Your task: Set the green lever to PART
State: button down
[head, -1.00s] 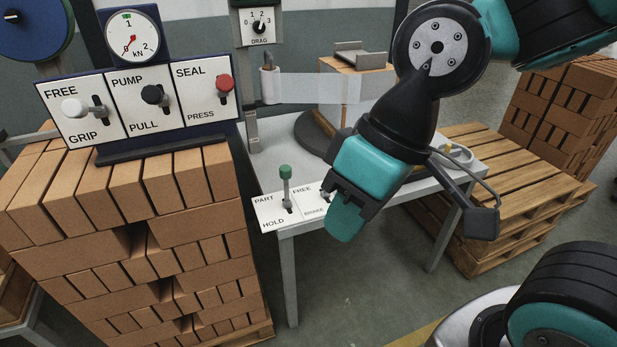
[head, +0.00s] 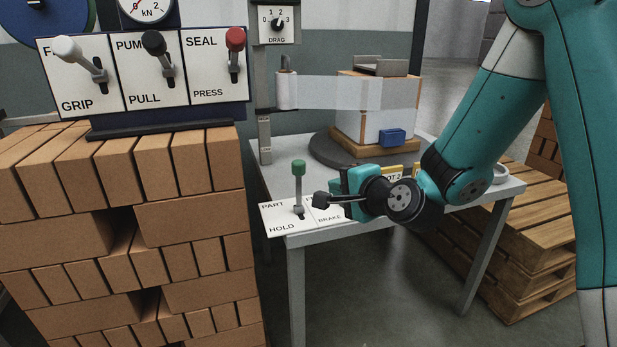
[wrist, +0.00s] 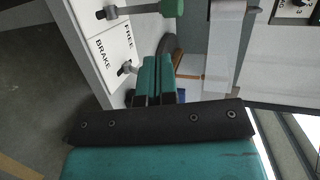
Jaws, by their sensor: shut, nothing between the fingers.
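The green lever has a green knob (head: 299,168) on a grey stem. It stands roughly upright on a white plate (head: 275,222) marked PART at the back and HOLD at the front, on the table's front left corner. I cannot tell which mark it leans to. In the wrist view its knob (wrist: 172,7) is at the top edge. My gripper (head: 348,181) is shut and empty, to the right of the green lever and apart from it. In the wrist view its teal fingers (wrist: 153,80) lie together, beside the small BRAKE lever (wrist: 125,69).
The FREE/BRAKE plate (head: 325,216) adjoins the green lever's plate, partly hidden by my wrist. A brick stack (head: 190,225) and the GRIP, PULL and PRESS lever panel (head: 150,75) stand left. A turntable (head: 325,150) with a wrapped load is behind. Pallets (head: 530,260) are right.

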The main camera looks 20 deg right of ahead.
aim_at(302, 172)
jog(key=x, duration=0.6)
jog(key=r+p+x, duration=0.1)
jog(key=x, duration=0.3)
jog(key=shift+w+a, duration=0.2)
jog(key=shift+w, duration=0.6)
